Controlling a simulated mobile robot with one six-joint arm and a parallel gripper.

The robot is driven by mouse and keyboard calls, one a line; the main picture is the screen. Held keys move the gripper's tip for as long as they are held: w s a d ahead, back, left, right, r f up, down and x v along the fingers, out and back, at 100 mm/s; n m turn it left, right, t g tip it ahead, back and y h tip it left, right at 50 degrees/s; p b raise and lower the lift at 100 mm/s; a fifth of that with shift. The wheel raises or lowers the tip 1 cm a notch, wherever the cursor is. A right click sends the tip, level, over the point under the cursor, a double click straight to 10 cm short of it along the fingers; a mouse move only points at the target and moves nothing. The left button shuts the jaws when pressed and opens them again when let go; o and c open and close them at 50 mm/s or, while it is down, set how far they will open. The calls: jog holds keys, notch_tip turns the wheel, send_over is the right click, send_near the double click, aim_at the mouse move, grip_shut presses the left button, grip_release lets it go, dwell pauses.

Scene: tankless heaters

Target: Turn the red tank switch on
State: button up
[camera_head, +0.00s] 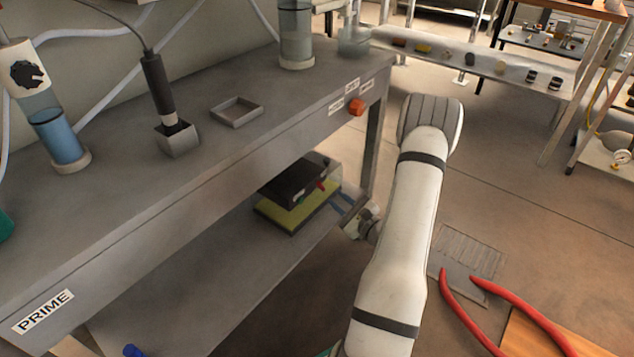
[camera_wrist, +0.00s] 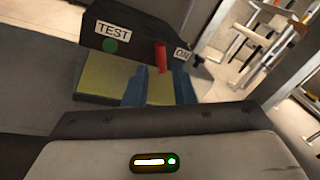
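The red switch (camera_wrist: 160,57) is an upright red lever on a black box, with an "ON" label (camera_wrist: 182,53) to its right in the wrist view. In the head view the black box (camera_head: 290,181) stands on the lower shelf of the grey bench, and the red switch (camera_head: 320,185) shows on its front. My gripper (camera_wrist: 160,86) is open, its two blue fingers apart with the red switch in line with the gap. I cannot tell whether they touch it. In the head view my gripper (camera_head: 341,204) is just in front of the box.
A green button (camera_wrist: 110,46) under a "TEST" label is left of the switch. The bench top (camera_head: 215,165) is above, with a leg (camera_head: 375,135) close to my arm. Red-handled pliers (camera_head: 520,305) are on the right.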

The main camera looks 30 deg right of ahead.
aim_at(321, 185)
jog(key=w, duration=0.2)
jog(key=w+a+b, duration=0.1)
jog(key=w, duration=0.2)
jog(key=w+b, duration=0.1)
jog(key=w, duration=0.1)
jog(key=shift+w+a, duration=0.2)
jog(key=shift+w, duration=0.15)
jog(key=shift+c, duration=0.3)
grip_shut()
